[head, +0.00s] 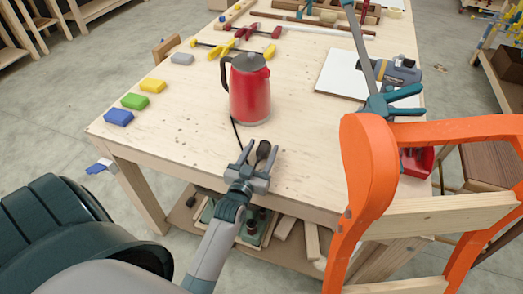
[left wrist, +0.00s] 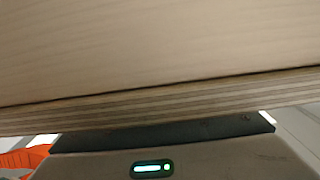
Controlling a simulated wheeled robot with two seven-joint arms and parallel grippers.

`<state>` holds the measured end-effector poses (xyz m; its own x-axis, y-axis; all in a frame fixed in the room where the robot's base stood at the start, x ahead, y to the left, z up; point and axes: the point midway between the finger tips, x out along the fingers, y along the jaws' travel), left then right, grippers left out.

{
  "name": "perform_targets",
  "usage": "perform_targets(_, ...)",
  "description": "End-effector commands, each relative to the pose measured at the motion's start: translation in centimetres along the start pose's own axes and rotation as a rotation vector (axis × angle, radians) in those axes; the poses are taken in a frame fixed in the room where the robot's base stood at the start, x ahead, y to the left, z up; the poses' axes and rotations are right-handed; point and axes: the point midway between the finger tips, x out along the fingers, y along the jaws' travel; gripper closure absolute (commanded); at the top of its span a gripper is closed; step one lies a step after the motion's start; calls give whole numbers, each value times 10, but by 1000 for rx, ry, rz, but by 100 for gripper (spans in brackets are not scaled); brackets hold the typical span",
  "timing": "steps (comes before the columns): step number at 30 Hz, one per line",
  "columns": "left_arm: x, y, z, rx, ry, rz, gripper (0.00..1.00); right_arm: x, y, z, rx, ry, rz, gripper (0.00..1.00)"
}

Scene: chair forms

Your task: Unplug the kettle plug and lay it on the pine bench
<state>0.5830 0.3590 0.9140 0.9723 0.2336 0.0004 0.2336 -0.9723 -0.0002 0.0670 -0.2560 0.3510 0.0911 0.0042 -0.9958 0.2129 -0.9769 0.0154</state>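The red kettle (head: 250,92) with a dark handle stands upright on the pine bench (head: 185,135). Its black cord (head: 235,132) runs down toward the bench's front edge and is lost behind my left gripper. My left gripper (head: 262,147) is at that edge in the head view, its fingers apart. A dark rounded piece (head: 263,149), perhaps the plug, shows between the fingers; I cannot tell if they touch it. A socket cannot be made out. My right gripper is not in view.
An orange chair frame (head: 370,170) stands at the right front. Blue, green and yellow blocks (head: 134,101) lie at the bench's left; clamps (head: 250,50), a white board (head: 340,75) and a drill (head: 398,70) lie farther back.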

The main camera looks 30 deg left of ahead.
Motion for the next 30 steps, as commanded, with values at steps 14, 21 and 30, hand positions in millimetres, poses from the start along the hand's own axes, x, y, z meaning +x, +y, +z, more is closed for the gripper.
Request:
perform_targets(14,-9,0,2,0,-2,0,47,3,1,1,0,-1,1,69)
perform_targets(21,-38,0,4,0,-3,0,47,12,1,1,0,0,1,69)
perform_targets(30,-95,0,4,0,-3,-1,47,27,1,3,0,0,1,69)
